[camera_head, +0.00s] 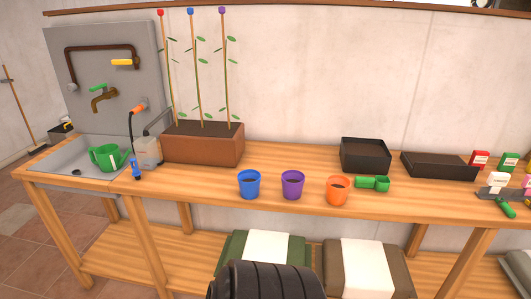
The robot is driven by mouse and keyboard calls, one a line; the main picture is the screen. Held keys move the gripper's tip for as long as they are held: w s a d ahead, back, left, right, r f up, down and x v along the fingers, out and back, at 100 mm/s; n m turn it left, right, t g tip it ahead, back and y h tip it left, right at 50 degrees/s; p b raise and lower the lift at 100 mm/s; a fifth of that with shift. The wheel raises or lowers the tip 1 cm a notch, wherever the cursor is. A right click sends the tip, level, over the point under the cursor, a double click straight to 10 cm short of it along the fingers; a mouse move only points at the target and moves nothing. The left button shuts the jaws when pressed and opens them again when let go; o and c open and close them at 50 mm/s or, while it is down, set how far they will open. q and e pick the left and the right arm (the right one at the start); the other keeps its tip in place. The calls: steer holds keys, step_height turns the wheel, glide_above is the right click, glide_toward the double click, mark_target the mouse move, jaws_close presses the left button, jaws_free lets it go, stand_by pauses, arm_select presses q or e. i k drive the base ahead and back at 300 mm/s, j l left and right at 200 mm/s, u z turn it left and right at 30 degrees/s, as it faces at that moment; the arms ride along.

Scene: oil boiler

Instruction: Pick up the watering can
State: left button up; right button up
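A small green watering can (107,157) stands in the grey sink basin (75,147) at the left end of the wooden bench. A small blue-and-white bottle or sprayer (136,168) is at the basin's right edge, close to the can. Neither of my grippers shows in this view.
A brick-coloured planter (205,150) with several staked plants stands right of the sink. Black trays (366,155) stand behind. Sacks (365,268) lie on the lower shelf.

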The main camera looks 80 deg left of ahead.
mark_target(110, 158)
steer(key=u, duration=3.9)
steer(key=i+j, duration=0.4)
steer(key=i+z, duration=0.05)
